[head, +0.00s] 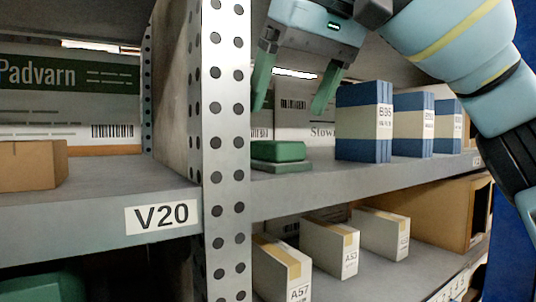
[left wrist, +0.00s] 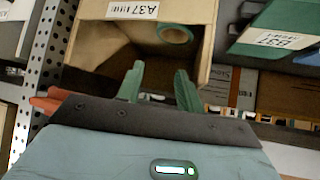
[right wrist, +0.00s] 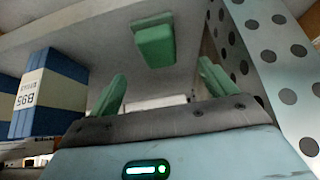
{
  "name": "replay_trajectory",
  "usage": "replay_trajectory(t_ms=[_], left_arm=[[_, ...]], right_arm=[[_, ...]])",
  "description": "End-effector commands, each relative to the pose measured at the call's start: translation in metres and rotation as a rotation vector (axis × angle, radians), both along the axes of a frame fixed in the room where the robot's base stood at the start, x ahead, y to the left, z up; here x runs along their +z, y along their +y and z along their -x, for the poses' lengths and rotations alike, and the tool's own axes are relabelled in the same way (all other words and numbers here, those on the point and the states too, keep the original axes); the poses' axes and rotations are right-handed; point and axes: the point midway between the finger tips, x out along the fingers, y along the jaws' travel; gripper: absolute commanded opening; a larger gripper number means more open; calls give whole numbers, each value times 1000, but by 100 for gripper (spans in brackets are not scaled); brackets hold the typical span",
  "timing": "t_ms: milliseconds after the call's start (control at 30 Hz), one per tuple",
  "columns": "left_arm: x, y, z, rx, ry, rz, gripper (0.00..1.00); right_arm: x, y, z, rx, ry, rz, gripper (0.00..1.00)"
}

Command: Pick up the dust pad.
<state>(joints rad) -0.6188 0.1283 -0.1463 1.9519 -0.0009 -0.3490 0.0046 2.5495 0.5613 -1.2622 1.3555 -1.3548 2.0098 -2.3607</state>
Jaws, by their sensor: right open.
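The dust pad (head: 278,152) is a small green block with a paler base, lying on the upper grey shelf just right of the perforated post. It also shows in the right wrist view (right wrist: 154,42), ahead of the fingers. My right gripper (head: 288,109) is open and empty above the pad, green fingers pointing down on either side of it in the picture, apart from it. My left gripper (left wrist: 160,70) shows only in the left wrist view. Its green fingers are apart with nothing between them, in front of a cardboard bin labelled A37 (left wrist: 200,12).
The perforated post (head: 226,150) stands close left of the pad. Blue and white boxes (head: 363,122) stand to its right on the same shelf. White boxes (head: 283,270) and a cardboard bin sit on the shelf below. A green roll (left wrist: 175,33) lies in the A37 bin.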

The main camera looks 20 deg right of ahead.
Motion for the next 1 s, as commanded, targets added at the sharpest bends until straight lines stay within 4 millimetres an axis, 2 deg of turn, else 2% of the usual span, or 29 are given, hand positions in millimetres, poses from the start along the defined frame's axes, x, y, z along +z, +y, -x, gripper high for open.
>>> replay_trajectory(t_ms=[300,467,800,1000], left_arm=[[-6,-2,6,1,17,3,36],[-4,-2,4,0,12,3,36],[1,-2,-2,1,-4,3,36],[2,-1,-3,1,-5,3,36]], right_arm=[[-23,2,-15,-1,5,2,84],[-25,2,-16,-1,2,1,84],[-60,4,-36,-1,1,0,84],[-67,5,-41,0,1,0,84]])
